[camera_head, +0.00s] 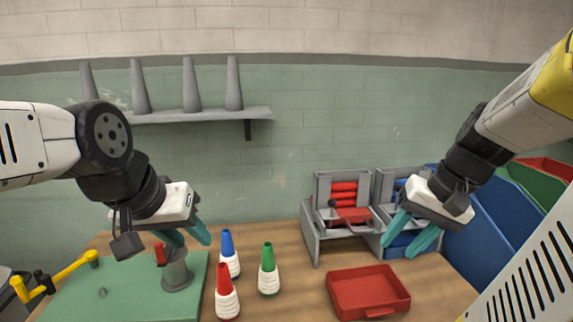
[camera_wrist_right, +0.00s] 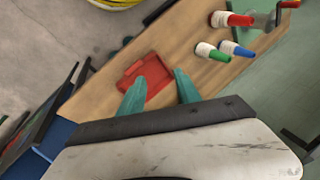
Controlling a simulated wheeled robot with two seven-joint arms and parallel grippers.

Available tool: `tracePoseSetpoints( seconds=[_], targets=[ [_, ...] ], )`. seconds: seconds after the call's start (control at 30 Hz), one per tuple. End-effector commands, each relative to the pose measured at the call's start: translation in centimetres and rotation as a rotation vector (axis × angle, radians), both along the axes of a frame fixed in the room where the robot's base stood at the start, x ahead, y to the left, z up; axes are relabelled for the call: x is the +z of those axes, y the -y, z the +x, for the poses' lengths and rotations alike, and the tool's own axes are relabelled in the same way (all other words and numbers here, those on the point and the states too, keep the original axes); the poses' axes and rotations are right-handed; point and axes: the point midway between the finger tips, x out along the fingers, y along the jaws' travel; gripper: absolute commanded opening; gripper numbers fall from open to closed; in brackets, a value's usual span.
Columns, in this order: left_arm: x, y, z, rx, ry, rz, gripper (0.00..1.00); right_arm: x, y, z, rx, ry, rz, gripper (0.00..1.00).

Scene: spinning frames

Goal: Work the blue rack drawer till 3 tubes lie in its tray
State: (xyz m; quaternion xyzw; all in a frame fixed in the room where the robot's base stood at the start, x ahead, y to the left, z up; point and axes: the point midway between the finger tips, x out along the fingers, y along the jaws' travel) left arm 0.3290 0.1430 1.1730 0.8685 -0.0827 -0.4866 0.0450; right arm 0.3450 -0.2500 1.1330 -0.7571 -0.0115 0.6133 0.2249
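The blue rack (camera_head: 386,183) is a grey frame at the back right, with blue tubes (camera_head: 399,191) inside, partly hidden by my right gripper. A blue part (camera_head: 399,240), which looks like its tray, shows low behind the fingers; whether tubes lie in it is hidden. My right gripper (camera_head: 400,250) is open and empty in front of this rack; its spread fingers also show in the right wrist view (camera_wrist_right: 160,78). I cannot tell if it touches the drawer. My left gripper (camera_head: 185,238) is open at the left, above the green mat.
A red rack (camera_head: 308,225) with red tubes stands left of the blue one. A red tray (camera_head: 368,292) lies on the table in front. Red (camera_head: 227,298), blue (camera_head: 229,260) and green (camera_head: 268,275) cones stand mid-table. A crank device (camera_head: 176,272) sits on the mat (camera_head: 120,285). Blue bins (camera_head: 485,230) stand at right.

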Motion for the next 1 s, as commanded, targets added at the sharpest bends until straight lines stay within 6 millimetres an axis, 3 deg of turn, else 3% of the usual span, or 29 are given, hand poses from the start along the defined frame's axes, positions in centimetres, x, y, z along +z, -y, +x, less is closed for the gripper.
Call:
tracePoseSetpoints(
  seconds=[0.03, 0.2, 0.33, 0.5, 0.67, 0.77, 0.87, 1.0],
  targets=[
    [0.0, 0.0, 0.0, 0.000, 0.000, 0.000, 0.36, 0.8, -2.3, -0.1, 0.063, 0.050, -0.052, 0.40],
    [0.0, 0.0, 0.0, 0.000, 0.000, 0.000, 0.36, 2.6, -7.4, -0.8, 0.188, 0.213, -0.177, 0.40],
    [0.0, 0.0, 0.0, 0.000, 0.000, 0.000, 0.36, 3.5, -9.7, -1.4, 0.246, 0.313, -0.219, 0.40],
    [0.0, 0.0, 0.0, 0.000, 0.000, 0.000, 0.36, 4.0, -10.8, -1.7, 0.273, 0.368, -0.236, 0.40],
    [0.0, 0.0, 0.0, 0.000, 0.000, 0.000, 0.36, 4.0, -10.8, -1.7, 0.272, 0.371, -0.236, 0.40],
    [0.0, 0.0, 0.0, 0.000, 0.000, 0.000, 0.36, 4.1, -10.2, -0.7, 0.235, 0.373, -0.244, 0.40],
    [0.0, 0.0, 0.0, 0.000, 0.000, 0.000, 0.36, 4.2, -7.9, 2.4, 0.121, 0.388, -0.272, 0.40],
    [0.0, 0.0, 0.0, 0.000, 0.000, 0.000, 0.36, 4.4, -1.5, 9.6, -0.145, 0.452, -0.319, 0.40]
  ],
)
